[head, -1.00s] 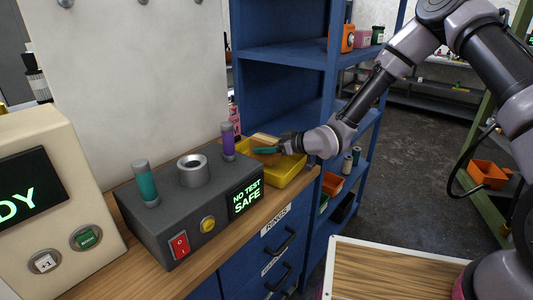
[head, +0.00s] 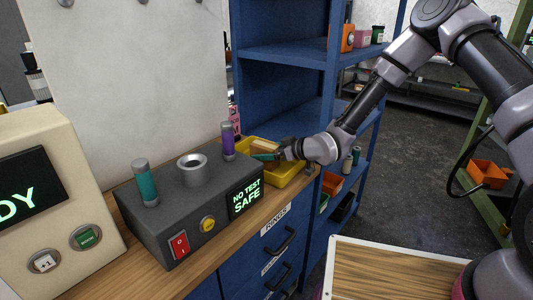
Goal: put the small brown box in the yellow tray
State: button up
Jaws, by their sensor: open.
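The yellow tray (head: 287,176) stands on the far end of the wooden bench. The small brown box (head: 265,146) shows at the tray's far left part, within its outline; whether it rests on the tray floor is hard to tell. My gripper (head: 267,156) is open, with a teal finger just in front of the box. The gripper hides part of the box and of the tray's inside. Whether a finger still touches the box cannot be seen.
A dark grey device (head: 190,208) with a teal cylinder (head: 146,184) and a purple cylinder (head: 228,142) stands left of the tray. A blue shelf (head: 283,55) rises behind. A cream panel (head: 62,190) is at the left.

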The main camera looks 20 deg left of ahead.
jog(key=v, duration=1.2)
jog(key=w+d+r+m+t+h, duration=0.1)
jog(key=w+d+r+h, duration=0.2)
jog(key=d, duration=0.3)
jog(key=w+d+r+m+t+h, duration=0.1)
jog(key=w+d+r+m+h, duration=0.1)
jog(key=w+d+r, duration=0.3)
jog(key=s+d+r+m+t+h, duration=0.1)
jog(key=d+r+m+h, duration=0.2)
jog(key=d+r, duration=0.35)
jog(key=s+d+r+m+t+h, duration=0.1)
jog(key=s+d+r+m+h, duration=0.2)
jog(key=d, duration=0.6)
jog(key=s+d+r+m, duration=0.5)
jog(key=s+r, duration=0.2)
jog(key=s, duration=0.2)
jog(key=s+d+r+m+g, duration=0.1)
jog(key=s+d+r+m, duration=0.3)
jog(key=s+r, duration=0.3)
jog(key=s+d, duration=0.1)
jog(key=s, duration=0.2)
jog(key=shift+s+r+m, duration=0.3)
jog(key=shift+r+m, duration=0.05)
jog(key=shift+m, duration=0.05)
jog(key=shift+d, duration=0.1)
